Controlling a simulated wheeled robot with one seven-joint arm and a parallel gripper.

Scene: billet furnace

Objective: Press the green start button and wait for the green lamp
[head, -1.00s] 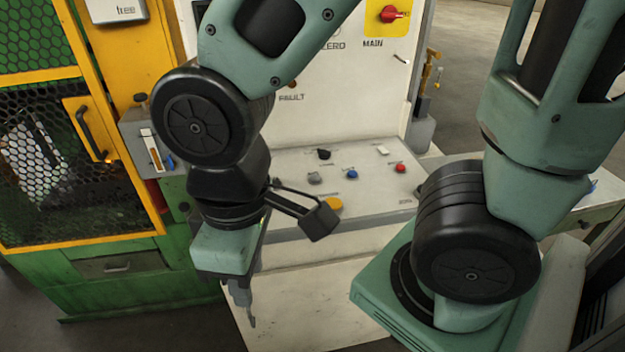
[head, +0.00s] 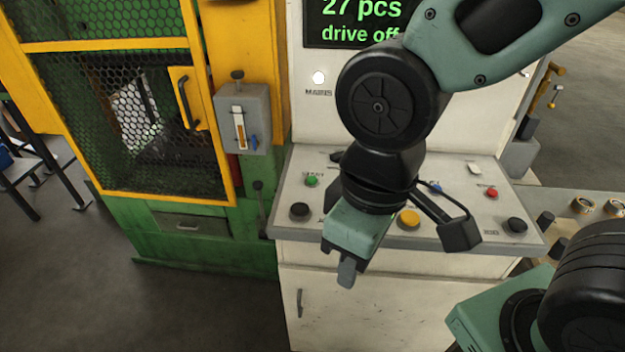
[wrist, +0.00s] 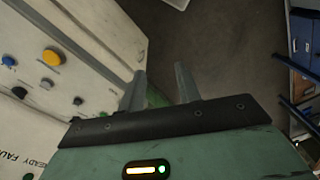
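The green start button (head: 311,181) sits on the left part of the sloped control desk (head: 290,215) in the head view, under a label that reads roughly "START". My gripper (head: 346,276) hangs in front of the desk's front edge, lower and to the right of the button, and touches nothing visible. In the wrist view my gripper (wrist: 163,84) has its two fingers apart with nothing between them, over the floor beside the desk. I see no lit green lamp on the cabinet; my arm hides part of the cabinet front.
A black knob (head: 300,211) lies just below the green button. A yellow button (head: 409,217), a red button (head: 491,193) and another black knob (head: 516,225) are farther right. A white lamp (head: 318,77) is lit under a display (head: 350,22) reading "27 pcs, drive off".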

